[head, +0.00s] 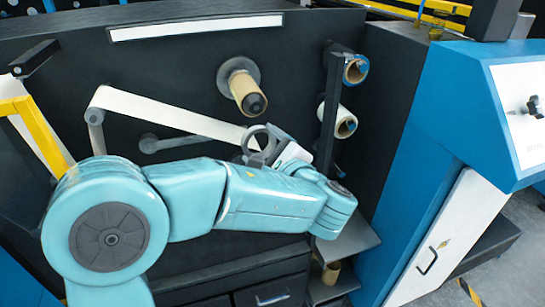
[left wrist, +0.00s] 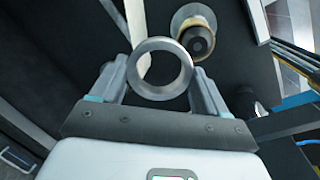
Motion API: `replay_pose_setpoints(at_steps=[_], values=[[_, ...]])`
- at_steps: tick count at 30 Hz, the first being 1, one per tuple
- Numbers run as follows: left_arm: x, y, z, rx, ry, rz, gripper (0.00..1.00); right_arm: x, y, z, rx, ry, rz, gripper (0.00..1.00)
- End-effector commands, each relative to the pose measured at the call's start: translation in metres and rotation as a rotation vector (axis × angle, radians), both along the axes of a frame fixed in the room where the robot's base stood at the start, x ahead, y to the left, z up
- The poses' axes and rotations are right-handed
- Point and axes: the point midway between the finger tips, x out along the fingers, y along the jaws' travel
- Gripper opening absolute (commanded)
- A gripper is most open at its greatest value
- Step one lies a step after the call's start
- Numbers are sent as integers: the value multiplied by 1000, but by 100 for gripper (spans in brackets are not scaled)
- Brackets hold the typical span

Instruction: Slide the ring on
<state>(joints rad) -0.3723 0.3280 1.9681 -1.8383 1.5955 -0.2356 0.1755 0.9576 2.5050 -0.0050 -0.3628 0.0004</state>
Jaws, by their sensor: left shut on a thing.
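A grey metal ring (left wrist: 134,68) is held between the two fingers of my left gripper (left wrist: 158,80) in the left wrist view. In the head view the ring (head: 249,138) shows at the end of my left gripper (head: 268,150), below the spindle. The spindle (head: 248,94) sticks out from the dark machine panel, with a tan core, a dark tip and a grey round flange behind it. In the left wrist view the spindle (left wrist: 197,38) is up and right of the ring, apart from it. My right gripper is not in view.
Two rolls, a blue-edged one (head: 355,69) and a white one (head: 343,122), stand right of the spindle beside a dark upright bar (head: 329,110). A white web strip (head: 165,112) runs left of the ring. A blue cabinet (head: 440,130) stands at the right.

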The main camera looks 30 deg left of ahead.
Motion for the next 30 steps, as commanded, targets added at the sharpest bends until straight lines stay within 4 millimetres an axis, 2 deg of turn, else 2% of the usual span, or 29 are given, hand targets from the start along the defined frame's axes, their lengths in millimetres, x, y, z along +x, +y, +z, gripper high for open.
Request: replay_pose_setpoints(at_steps=[1,2,4,8,30], values=[[0,-6,3,47,-42,-41,42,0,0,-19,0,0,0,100],[0,-9,11,73,-62,-59,42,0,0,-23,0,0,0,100],[-1,-14,26,113,-93,-87,43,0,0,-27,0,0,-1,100],[1,-17,39,140,-112,-102,43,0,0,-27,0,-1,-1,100],[35,19,40,137,-109,-99,43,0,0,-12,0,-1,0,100]])
